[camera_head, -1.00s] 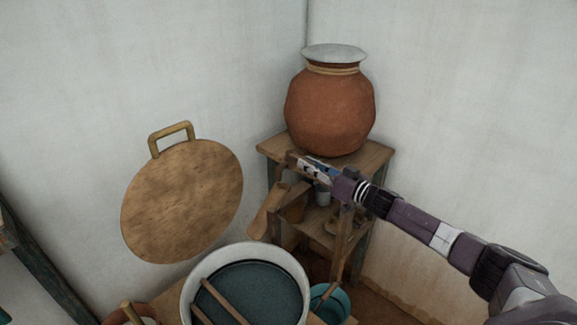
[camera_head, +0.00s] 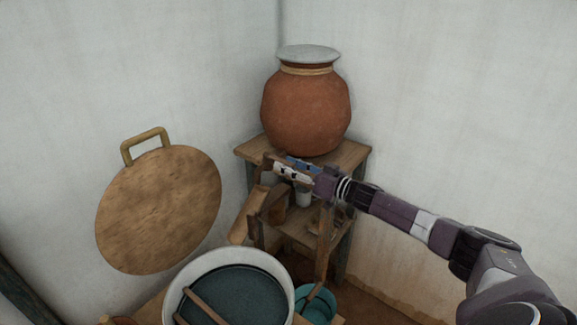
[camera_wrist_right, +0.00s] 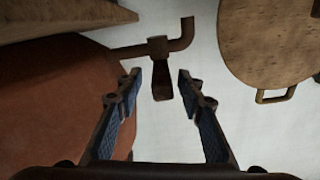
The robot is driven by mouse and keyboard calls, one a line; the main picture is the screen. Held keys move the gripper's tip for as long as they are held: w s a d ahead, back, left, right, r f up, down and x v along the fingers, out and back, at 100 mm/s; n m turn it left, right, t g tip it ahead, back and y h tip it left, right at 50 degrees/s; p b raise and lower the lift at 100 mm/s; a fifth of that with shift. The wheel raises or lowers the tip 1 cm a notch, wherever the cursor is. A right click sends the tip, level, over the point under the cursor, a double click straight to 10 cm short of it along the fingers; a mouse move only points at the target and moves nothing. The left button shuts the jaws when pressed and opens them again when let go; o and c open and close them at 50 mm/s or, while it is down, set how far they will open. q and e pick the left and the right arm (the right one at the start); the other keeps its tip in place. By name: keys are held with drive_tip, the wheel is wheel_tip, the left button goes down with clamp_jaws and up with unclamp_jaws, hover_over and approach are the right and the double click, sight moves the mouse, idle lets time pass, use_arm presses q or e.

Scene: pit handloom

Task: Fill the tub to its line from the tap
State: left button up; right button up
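My right gripper (camera_head: 272,165) is at the lower front of a round clay pot (camera_head: 305,110). In the right wrist view the open fingers (camera_wrist_right: 158,85) stand apart on both sides of the handle (camera_wrist_right: 162,90) of a brown tap (camera_wrist_right: 150,47). No finger clearly touches it. The tap sticks out from the pot, and its spout is bent. In the head view I cannot clearly make out the tap. My left gripper is not in view.
The pot stands on a wooden stand (camera_head: 355,157) in the corner, with small vessels on its lower shelf. A teal basin (camera_head: 318,305) sits low beside the tub. A round wooden board (camera_head: 160,210) with a handle is at the left wall. White walls close in behind.

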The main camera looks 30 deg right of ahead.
drive_tip(key=shift+s, duration=0.15)
drive_tip(key=shift+s+d+f, duration=0.1)
drive_tip(key=shift+s, duration=0.2)
drive_tip(key=v, duration=1.1)
drive_tip(key=shift+s+d, duration=0.1)
idle(0.3)
